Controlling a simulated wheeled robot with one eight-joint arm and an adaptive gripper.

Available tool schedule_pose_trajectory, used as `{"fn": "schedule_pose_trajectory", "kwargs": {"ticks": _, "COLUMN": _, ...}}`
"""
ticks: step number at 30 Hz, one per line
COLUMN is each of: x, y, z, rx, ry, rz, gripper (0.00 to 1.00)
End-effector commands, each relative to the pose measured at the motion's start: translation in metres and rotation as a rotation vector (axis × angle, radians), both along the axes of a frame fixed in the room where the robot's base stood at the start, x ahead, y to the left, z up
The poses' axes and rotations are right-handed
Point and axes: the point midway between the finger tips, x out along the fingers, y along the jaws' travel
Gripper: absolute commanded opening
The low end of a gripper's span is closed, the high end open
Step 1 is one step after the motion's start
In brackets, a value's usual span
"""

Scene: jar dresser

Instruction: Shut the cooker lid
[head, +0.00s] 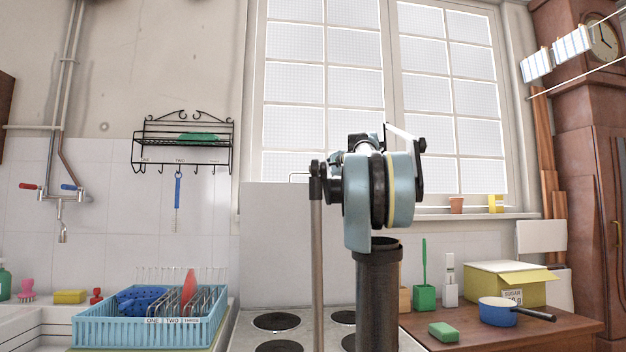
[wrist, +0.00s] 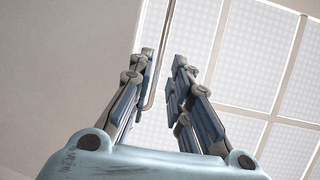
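The cooker lid (head: 280,235) is a plain pale panel standing upright behind the hob (head: 310,325). Its right part is hidden by my arm in the head view. A thin handle (head: 298,177) shows at its top edge. In the wrist view the lid (wrist: 70,60) fills the left side, and the thin metal handle (wrist: 160,50) runs between my fingers. My gripper (wrist: 160,68) is open, with a gap between its two fingers. The handle lies close to the left finger; I cannot tell whether they touch. In the head view my fingers are hidden behind my arm.
A blue dish rack (head: 150,330) stands left of the hob. A wooden counter (head: 570,328) on the right holds a blue pan (head: 497,312), a yellow box (head: 520,290) and a green sponge (head: 443,332). A window (head: 325,90) is behind.

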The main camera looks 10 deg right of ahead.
Motion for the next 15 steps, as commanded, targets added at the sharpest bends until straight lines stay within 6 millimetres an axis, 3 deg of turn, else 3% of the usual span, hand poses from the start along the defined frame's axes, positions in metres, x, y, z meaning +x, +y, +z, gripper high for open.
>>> {"fn": "schedule_pose_trajectory", "kwargs": {"ticks": 9, "x": 0.050, "y": 0.021, "z": -0.005, "rx": 0.000, "ry": 0.000, "rz": 0.001, "gripper": 0.18}}
{"fn": "schedule_pose_trajectory", "kwargs": {"ticks": 15, "x": 0.068, "y": 0.028, "z": -0.006, "rx": 0.000, "ry": 0.000, "rz": 0.001, "gripper": 0.18}}
